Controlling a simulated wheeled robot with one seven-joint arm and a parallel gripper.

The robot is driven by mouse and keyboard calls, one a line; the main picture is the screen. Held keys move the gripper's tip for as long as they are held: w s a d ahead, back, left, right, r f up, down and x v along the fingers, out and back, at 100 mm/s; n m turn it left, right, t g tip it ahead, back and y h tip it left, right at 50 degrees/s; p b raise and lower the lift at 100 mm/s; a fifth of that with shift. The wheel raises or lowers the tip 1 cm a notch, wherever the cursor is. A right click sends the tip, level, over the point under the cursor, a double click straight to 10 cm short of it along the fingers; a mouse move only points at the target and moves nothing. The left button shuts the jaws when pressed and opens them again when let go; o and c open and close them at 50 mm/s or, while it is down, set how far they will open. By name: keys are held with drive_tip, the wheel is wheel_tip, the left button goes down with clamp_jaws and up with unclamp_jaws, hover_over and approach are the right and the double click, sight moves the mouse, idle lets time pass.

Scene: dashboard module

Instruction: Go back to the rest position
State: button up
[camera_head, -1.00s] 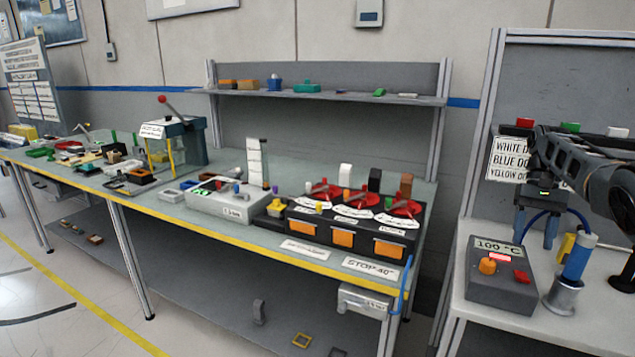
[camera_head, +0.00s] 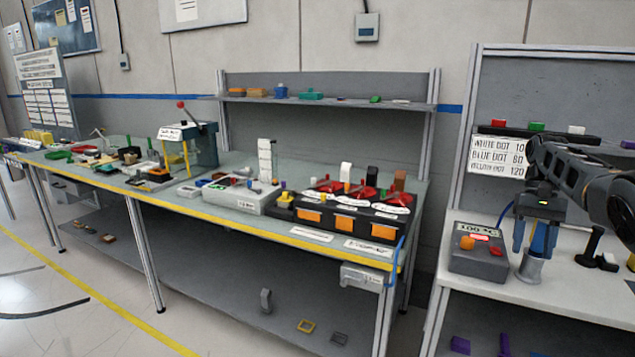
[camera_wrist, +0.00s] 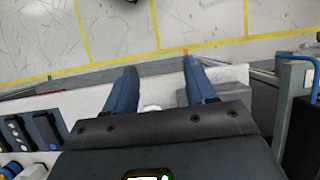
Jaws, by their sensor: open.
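My gripper (camera_head: 535,236) is at the right in the head view, over the white table (camera_head: 490,283) of the right-hand station. Its two blue fingers point down, apart and with nothing between them. In the wrist view my gripper (camera_wrist: 155,85) shows both fingers spread and empty. The soldering-type station, a dark box with an orange knob and red button (camera_head: 478,258), stands left of the gripper. A blue tool in a metal stand (camera_head: 531,266) is behind and below the fingers, partly hidden by them.
A long workbench (camera_head: 240,225) with a yellow front edge holds a black unit with orange-fronted bins (camera_head: 345,224) and a press (camera_head: 195,143). A sign with dot colours (camera_head: 497,157) hangs behind my arm. A black stand (camera_head: 594,245) is right of the gripper. Open floor lies at left.

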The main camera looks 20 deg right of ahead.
drive_tip(key=w+a+f+n+t+h, duration=0.1)
drive_tip(key=w+a+f+n+t, duration=0.15)
drive_tip(key=a+f, duration=0.9)
drive_tip(key=w+a+f+n+t+h, duration=0.1)
drive_tip(key=w+a+f, duration=0.2)
drive_tip(key=a+f, duration=0.85)
drive_tip(key=s+a+f+n+t, duration=0.1)
drive_tip(key=s+a+f+t, duration=0.35)
drive_tip(key=a+f, duration=0.85)
drive_tip(key=s+a+f+t, duration=0.2)
drive_tip(key=s+a+f, duration=0.1)
drive_tip(key=s+a, duration=0.55)
drive_tip(key=s+a+r+n+t+h, duration=0.15)
drive_tip(key=s+r, duration=0.25)
drive_tip(key=s, duration=0.4)
drive_tip(key=s+a+r+t, duration=0.1)
drive_tip(key=s+a+r, duration=0.15)
drive_tip(key=s, duration=0.55)
drive_tip(key=s+r+n+t, duration=0.1)
drive_tip(key=s+r, duration=0.4)
drive_tip(key=r, duration=0.4)
drive_tip(key=s+d+r+n+t, duration=0.1)
drive_tip(key=s+r+t, duration=0.1)
drive_tip(key=s+r, duration=0.3)
drive_tip(key=s+d+r+n+t, duration=0.1)
drive_tip(key=s+r, duration=0.4)
drive_tip(key=r, duration=0.9)
drive_tip(key=shift+d+n+t, duration=0.2)
drive_tip(key=shift+n+t, duration=0.2)
drive_tip(key=shift+t, duration=0.35)
